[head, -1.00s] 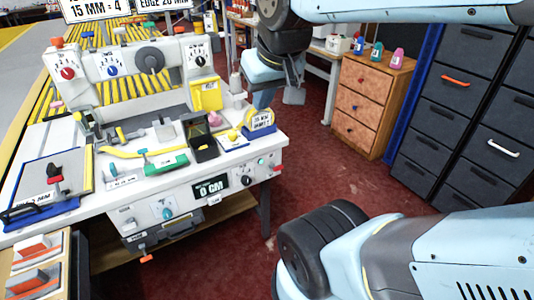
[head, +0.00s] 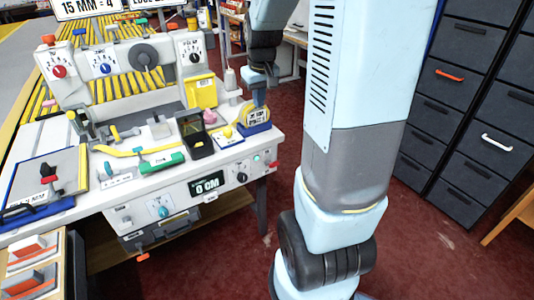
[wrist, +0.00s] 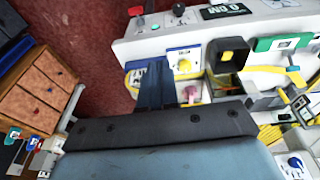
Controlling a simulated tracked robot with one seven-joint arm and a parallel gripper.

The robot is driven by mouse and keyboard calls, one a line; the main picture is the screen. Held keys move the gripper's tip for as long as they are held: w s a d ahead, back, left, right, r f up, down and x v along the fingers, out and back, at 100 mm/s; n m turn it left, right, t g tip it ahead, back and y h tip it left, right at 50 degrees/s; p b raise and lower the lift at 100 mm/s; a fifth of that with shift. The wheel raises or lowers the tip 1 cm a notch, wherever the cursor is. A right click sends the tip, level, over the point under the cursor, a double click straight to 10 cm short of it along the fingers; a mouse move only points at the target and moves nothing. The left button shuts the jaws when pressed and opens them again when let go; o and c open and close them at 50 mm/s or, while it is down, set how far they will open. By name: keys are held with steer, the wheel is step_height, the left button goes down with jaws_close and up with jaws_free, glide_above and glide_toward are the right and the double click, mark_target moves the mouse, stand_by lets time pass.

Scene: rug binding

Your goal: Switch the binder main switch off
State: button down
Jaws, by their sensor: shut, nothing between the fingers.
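The white binder bench (head: 90,219) stands at the left in the head view. I cannot tell for certain which control is the main switch. Its front panel has a teal rotary knob (head: 164,211), a display reading "0 CM" (head: 207,184), a dark knob (head: 241,177), a green button (head: 256,158) and a red part at the right end (head: 273,164). The dark knob also shows in the wrist view (wrist: 178,9). My gripper (head: 259,100) is shut and empty, pointing down just above or beside the blue-and-yellow labelled block (head: 255,117); contact is unclear. Its dark blue fingers show in the wrist view (wrist: 155,85).
A black box (head: 195,137), a yellow bin (head: 201,93) and a green-handled tool (head: 162,163) crowd the bench top. Dark drawer cabinets (head: 455,110) stand at the right. Red floor is free in front of the bench's right end.

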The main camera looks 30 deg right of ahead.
steer(key=g, duration=0.2)
glide_above(271, 164)
steer(key=w+d, duration=0.2)
step_height(271, 164, down, 16)
steer(key=shift+a+r, duration=0.1)
steer(key=shift+a, duration=0.1)
steer(key=f, duration=0.9)
steer(key=shift+w+f, duration=0.2)
steer(key=shift+f, duration=0.1)
steer(key=f, duration=0.1)
steer(key=s+f, duration=0.1)
steer(key=shift+s+f, duration=0.2)
steer(key=shift+f, duration=0.2)
steer(key=shift+s+f, duration=0.25)
steer(key=shift+f, duration=0.25)
